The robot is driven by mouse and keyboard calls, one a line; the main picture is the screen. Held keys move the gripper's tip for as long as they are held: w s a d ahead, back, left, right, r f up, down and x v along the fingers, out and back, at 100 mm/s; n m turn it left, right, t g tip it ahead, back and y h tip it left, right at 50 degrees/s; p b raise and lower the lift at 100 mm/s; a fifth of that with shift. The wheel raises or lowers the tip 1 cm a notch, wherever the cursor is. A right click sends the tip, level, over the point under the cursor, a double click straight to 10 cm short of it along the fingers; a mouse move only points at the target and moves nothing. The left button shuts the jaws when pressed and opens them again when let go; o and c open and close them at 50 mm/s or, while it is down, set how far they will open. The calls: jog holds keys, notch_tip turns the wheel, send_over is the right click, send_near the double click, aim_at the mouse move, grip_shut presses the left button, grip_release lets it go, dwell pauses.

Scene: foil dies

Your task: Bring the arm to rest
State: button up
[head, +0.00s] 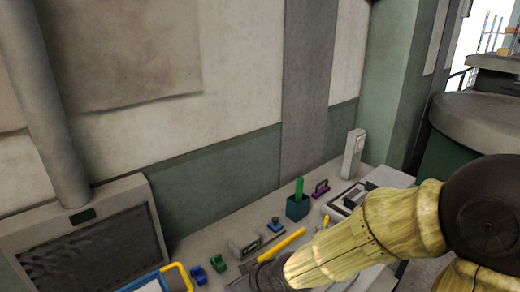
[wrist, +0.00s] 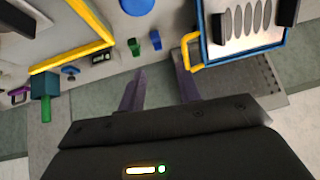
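My arm (head: 365,235) reaches in from the right in the head view and extends over the bench (head: 240,225). My gripper (wrist: 158,82) shows in the wrist view with its two purple fingers apart and nothing between them. The fingers point over the bench edge, below the small blue and green blocks in that picture. In the head view I cannot make out the fingers.
A teal holder with a green handle (head: 298,204), a blue block (head: 198,275), a green block (head: 218,264) and a purple handle (head: 320,188) stand on the bench. A blue-and-yellow framed tray (wrist: 208,50) lies near the fingers. A wall rises behind.

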jog(key=s+d+f+m+g+h, duration=0.1)
jog(key=s+d+m+h, duration=0.1)
jog(key=d, duration=0.8)
jog(key=s+d+f+m+g+h, duration=0.1)
jog(key=d+m+h, duration=0.3)
jog(key=d, duration=0.6)
jog(key=shift+s+d+m+g, duration=0.15)
jog(key=shift+s+m+g, duration=0.25)
jog(key=shift+s+m, duration=0.6)
jog(key=shift+w+f, duration=0.1)
jog(key=shift+w, duration=0.1)
